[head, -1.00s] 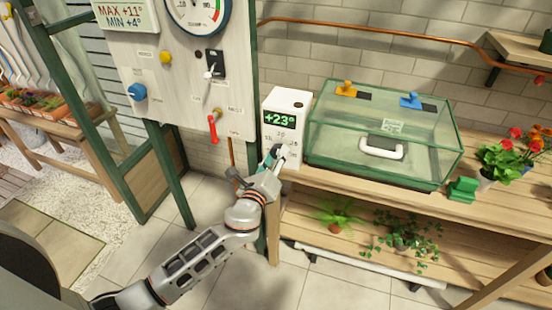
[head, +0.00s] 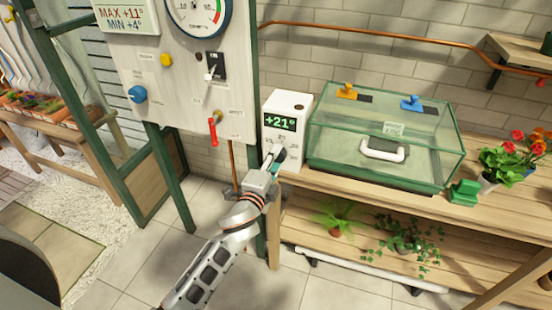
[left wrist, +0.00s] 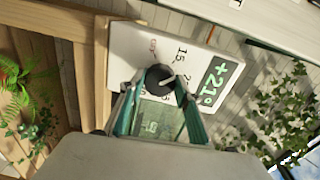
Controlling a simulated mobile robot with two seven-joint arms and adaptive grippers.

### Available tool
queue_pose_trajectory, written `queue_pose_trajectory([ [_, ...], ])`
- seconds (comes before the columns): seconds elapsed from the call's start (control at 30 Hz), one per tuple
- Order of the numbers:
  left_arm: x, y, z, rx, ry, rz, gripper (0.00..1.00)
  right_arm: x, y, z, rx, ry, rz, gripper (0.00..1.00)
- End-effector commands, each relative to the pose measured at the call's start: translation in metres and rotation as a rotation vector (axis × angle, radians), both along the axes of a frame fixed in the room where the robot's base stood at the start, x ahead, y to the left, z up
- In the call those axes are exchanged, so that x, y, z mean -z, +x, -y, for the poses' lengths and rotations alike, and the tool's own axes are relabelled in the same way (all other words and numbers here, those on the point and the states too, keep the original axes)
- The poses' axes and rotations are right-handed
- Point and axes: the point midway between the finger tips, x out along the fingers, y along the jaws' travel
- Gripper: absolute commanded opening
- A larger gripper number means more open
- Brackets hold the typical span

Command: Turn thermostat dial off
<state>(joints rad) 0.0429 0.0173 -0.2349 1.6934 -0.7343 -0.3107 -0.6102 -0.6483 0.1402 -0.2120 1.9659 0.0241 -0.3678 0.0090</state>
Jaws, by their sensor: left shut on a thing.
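The white thermostat box (head: 287,116) stands at the left end of the wooden bench, and its green display (head: 279,122) reads +21°. In the left wrist view the box face (left wrist: 140,45) shows the display (left wrist: 213,84) and printed numbers around a dark round dial (left wrist: 159,80) with a light pointer mark. My left gripper (head: 275,157) is at the lower front of the box. In the left wrist view its green-edged fingers (left wrist: 160,98) are shut on the dial, one on each side. In the head view the gripper hides the dial. My right gripper is not in view.
A glass propagator case (head: 385,135) with a white handle stands right of the thermostat. A panel (head: 180,75) with a gauge, a blue knob and a red lever (head: 213,130) is at left. Flowers (head: 505,155) stand at the bench's right.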

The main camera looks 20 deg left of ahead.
Motion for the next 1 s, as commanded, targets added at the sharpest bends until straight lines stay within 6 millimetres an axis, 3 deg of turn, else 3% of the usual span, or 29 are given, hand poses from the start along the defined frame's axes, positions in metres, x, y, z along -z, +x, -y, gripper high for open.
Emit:
queue_pose_trajectory([
  [0.73,-0.001,0.000,-0.001,-0.003,-0.710,-0.025,0.11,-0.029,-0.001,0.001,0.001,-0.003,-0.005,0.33],
  [1.0,0.000,0.000,-0.001,-0.002,-0.964,-0.033,0.11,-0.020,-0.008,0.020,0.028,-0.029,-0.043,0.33],
])
